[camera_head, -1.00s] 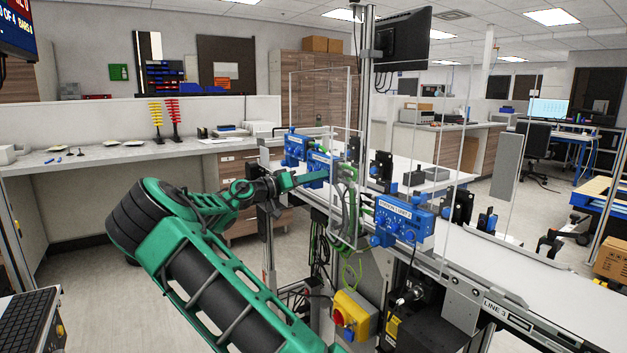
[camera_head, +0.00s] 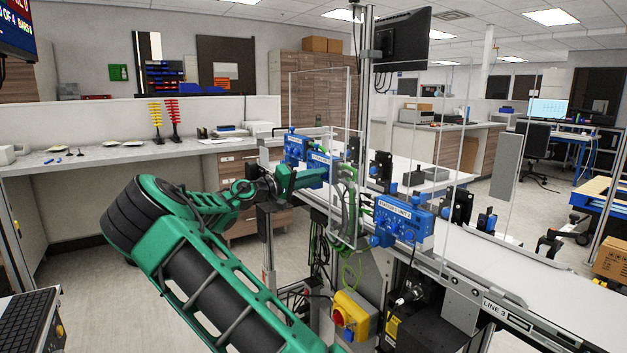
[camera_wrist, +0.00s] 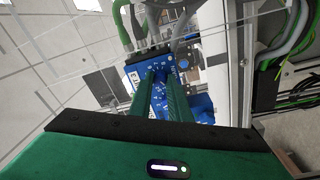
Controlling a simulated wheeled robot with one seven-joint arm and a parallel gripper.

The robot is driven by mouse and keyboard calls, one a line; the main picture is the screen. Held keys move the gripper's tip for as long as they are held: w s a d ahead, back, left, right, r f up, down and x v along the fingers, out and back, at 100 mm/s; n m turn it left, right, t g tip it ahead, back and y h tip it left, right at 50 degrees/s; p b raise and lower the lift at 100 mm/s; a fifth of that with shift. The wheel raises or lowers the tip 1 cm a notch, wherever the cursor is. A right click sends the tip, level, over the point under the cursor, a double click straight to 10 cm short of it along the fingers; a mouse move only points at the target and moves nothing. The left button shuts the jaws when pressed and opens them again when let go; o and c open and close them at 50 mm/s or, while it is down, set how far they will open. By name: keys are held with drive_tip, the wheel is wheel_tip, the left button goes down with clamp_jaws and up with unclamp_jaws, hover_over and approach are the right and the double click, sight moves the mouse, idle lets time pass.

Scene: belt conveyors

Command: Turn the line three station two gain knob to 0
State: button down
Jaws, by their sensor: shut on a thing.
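Blue control boxes stand along the line; the middle one, the station box (camera_head: 319,160), is where my gripper (camera_head: 325,176) reaches in the head view. In the wrist view the blue box (camera_wrist: 187,63) has white scale marks and a label strip on its face. My gripper's two green fingers (camera_wrist: 160,76) meet its face close together, shut on the gain knob. The knob is hidden between the fingertips, so its pointer and setting cannot be read.
Another blue box (camera_head: 403,221) with knobs is at the right, and one (camera_head: 296,147) behind at the left. Clear guard panels, a post and green cables (camera_head: 347,205) stand close to my gripper. A yellow switch box (camera_head: 354,314) is below.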

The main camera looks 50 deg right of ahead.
drive_tip(key=shift+w+a, duration=0.1)
drive_tip(key=shift+w, duration=0.15)
drive_tip(key=c, duration=1.7)
unclamp_jaws()
drive_tip(key=shift+o, duration=0.2)
drive_tip(key=shift+s, duration=0.1)
drive_tip(key=v, duration=1)
drive_tip(key=shift+a+f, duration=0.2)
drive_tip(key=shift+a, duration=0.15)
drive_tip(key=shift+d, duration=0.1)
